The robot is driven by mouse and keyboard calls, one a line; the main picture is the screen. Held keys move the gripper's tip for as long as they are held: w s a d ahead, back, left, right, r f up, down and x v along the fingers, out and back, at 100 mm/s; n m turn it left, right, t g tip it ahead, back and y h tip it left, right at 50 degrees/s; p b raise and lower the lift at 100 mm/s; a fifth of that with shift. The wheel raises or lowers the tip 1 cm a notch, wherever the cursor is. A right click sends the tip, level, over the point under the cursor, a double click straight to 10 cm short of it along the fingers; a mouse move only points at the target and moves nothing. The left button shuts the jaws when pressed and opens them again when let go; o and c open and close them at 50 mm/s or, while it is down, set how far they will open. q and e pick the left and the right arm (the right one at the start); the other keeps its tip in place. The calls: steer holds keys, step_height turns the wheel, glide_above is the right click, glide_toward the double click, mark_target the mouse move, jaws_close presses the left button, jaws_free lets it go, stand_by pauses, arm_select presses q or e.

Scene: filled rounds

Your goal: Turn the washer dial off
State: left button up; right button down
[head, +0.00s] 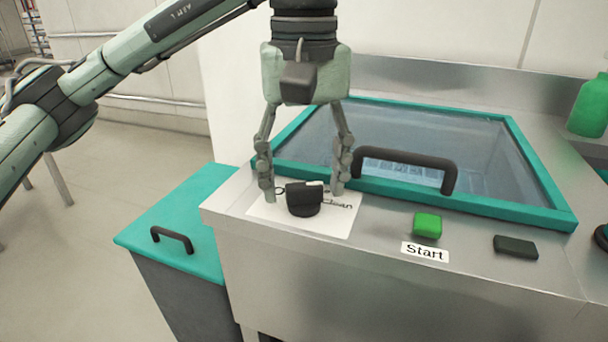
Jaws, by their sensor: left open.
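The washer dial (304,201) is a black knob on a white label plate (341,225) at the front left of the steel washer top (395,220). The label is partly hidden; letters like "Clean" show to the dial's right. My left gripper (304,194) points down over the dial, open, with one finger on each side of it. I cannot tell whether the fingers touch the dial. My right gripper is not in view.
A glass lid with a teal frame (548,216) and black handle (405,157) lies behind the dial. A green button (427,225), a "Start" label (425,251) and a black block (515,246) are to the right. A teal-topped cabinet (190,215) stands left; a green bottle (590,108) stands far right.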

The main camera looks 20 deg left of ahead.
arm_select(q)
steer(key=c, duration=1.2)
steer(key=shift+o, duration=0.2)
